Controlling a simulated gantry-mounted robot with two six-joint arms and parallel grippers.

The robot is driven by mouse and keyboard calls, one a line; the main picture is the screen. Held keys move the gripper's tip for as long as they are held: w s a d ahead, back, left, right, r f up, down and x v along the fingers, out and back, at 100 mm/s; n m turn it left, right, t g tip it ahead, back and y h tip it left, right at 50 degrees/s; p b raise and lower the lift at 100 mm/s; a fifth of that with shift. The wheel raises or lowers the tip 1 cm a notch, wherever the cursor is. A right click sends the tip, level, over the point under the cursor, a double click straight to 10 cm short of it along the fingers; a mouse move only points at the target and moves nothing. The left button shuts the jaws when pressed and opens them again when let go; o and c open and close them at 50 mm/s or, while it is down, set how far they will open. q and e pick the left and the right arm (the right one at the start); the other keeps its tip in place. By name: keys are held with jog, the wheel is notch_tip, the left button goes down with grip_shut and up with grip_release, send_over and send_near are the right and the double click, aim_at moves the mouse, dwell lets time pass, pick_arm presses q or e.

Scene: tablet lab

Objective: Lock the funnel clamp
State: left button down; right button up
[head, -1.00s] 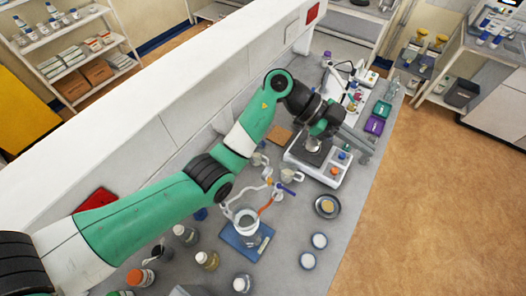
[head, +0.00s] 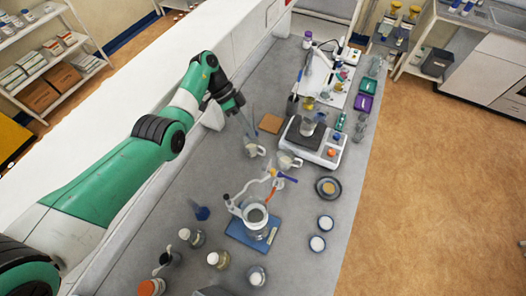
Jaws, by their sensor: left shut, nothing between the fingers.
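The funnel stand has a blue base plate (head: 238,235) at the lower middle of the head view. A funnel in a pale ring (head: 256,214) sits over a glass vessel (head: 258,232) on it. Whether the clamp is locked is too small to tell. My left gripper (head: 252,136) is shut and empty, its slim grey fingers above a small white mug, well apart from the clamp. My right gripper is not in view.
A stirrer hotplate (head: 327,155) with a beaker stands at the right of the mugs (head: 288,161). A dark dish (head: 328,188) and two white-topped jars (head: 317,243) lie near the right edge. Bottles (head: 218,259) stand in front. The white wall ledge borders the bench on the left.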

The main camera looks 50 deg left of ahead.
pick_arm(q)
jog(key=d+f+p, duration=0.3)
jog(key=d+f, duration=0.4)
jog(key=d, duration=0.2)
jog(key=shift+d+f, duration=0.2)
jog(key=shift+f, duration=0.2)
